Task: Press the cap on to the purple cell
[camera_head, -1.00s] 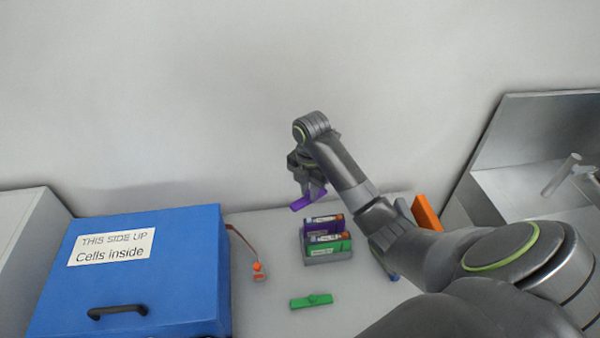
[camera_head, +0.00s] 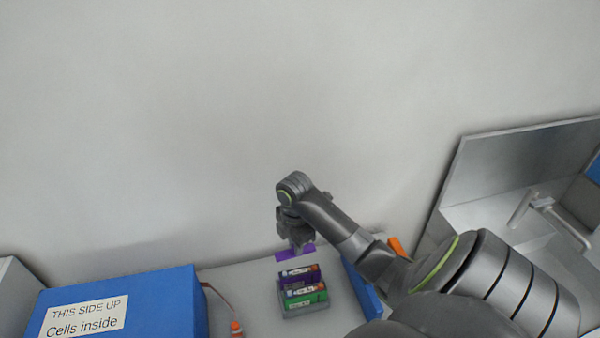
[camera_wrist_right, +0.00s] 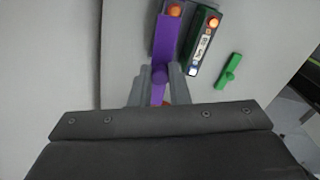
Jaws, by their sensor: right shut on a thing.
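My right gripper (camera_head: 297,246) is shut on the purple cap (camera_head: 294,253), a narrow bar; the cap also shows between the fingers (camera_wrist_right: 158,75) in the right wrist view. The purple cell (camera_head: 299,275) sits in a purple holder in the grey rack (camera_head: 304,311), behind the green holder (camera_head: 306,299). In the head view the cap is just above and behind the purple cell. In the wrist view the cap (camera_wrist_right: 164,42) covers most of that cell, and an orange end (camera_wrist_right: 175,10) shows past it. Contact between cap and cell cannot be told. My left gripper is not in view.
A blue box (camera_head: 150,300) marked "Cells inside" stands at left. A blue object (camera_head: 362,290) and an orange one (camera_head: 396,246) are right of the rack. A green cap (camera_wrist_right: 231,70) lies on the bench. An orange-tipped item (camera_head: 236,328) lies near the box.

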